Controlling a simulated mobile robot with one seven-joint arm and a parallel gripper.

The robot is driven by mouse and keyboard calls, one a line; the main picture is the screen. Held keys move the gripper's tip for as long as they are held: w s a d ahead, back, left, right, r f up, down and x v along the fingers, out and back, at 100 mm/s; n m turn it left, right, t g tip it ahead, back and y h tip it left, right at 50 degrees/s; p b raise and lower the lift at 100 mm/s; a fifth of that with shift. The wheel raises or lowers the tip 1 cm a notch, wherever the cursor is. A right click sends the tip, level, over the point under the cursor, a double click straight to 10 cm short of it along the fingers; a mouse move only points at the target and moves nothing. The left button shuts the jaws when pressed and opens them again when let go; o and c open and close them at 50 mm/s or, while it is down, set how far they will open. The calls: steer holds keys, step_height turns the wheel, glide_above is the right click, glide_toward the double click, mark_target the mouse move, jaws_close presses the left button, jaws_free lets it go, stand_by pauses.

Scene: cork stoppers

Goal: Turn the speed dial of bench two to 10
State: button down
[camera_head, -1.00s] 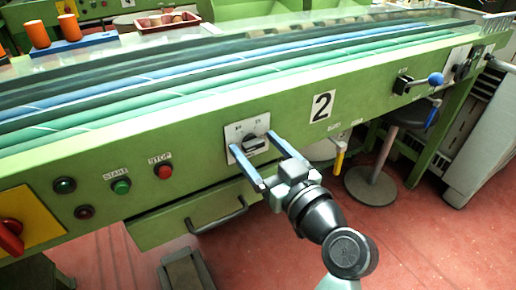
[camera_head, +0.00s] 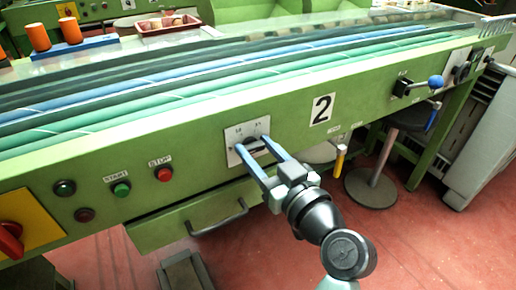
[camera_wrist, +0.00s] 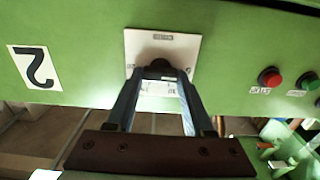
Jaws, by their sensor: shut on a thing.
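The speed dial is a small black knob on a white plate (camera_head: 235,156) on the green front of bench two, left of the "2" sign (camera_head: 322,109). In the wrist view the black dial (camera_wrist: 161,68) shows between the fingertips, on its white plate (camera_wrist: 190,50). My gripper (camera_head: 252,146) reaches the plate with its two blue fingers on either side of the dial, shut on it. The wrist view also shows my gripper (camera_wrist: 160,78) at the dial. The fingers hide most of the dial and part of the scale; the pointer's setting cannot be read.
A red stop button (camera_head: 164,174) and a green start button (camera_head: 121,189) sit left of the dial. A red knob on a yellow plate (camera_head: 28,215) is farther left. A drawer handle (camera_head: 218,217) is below. A blue-balled lever (camera_head: 436,82) is at right.

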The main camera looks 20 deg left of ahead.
steer(key=shift+m, duration=0.3)
steer(key=m+p, duration=0.2)
steer(key=m, duration=0.1)
steer(key=m+p, duration=0.2)
steer(key=shift+w+d+r+m, duration=0.1)
steer(key=shift+r+m, duration=0.05)
steer(key=shift+m, duration=0.25)
steer(key=m+p, duration=0.2)
steer(key=m, duration=0.1)
steer(key=m+p, duration=0.1)
steer(key=m, duration=0.1)
steer(key=shift+f+p, duration=0.25)
steer(key=shift+p, duration=0.1)
steer(key=shift+c, duration=1.4)
jaws_free()
steer(key=shift+d, duration=0.1)
steer(key=p+v, duration=0.1)
steer(key=v, duration=1.2)
steer(key=shift+p, duration=0.4)
steer(key=shift+w, duration=0.1)
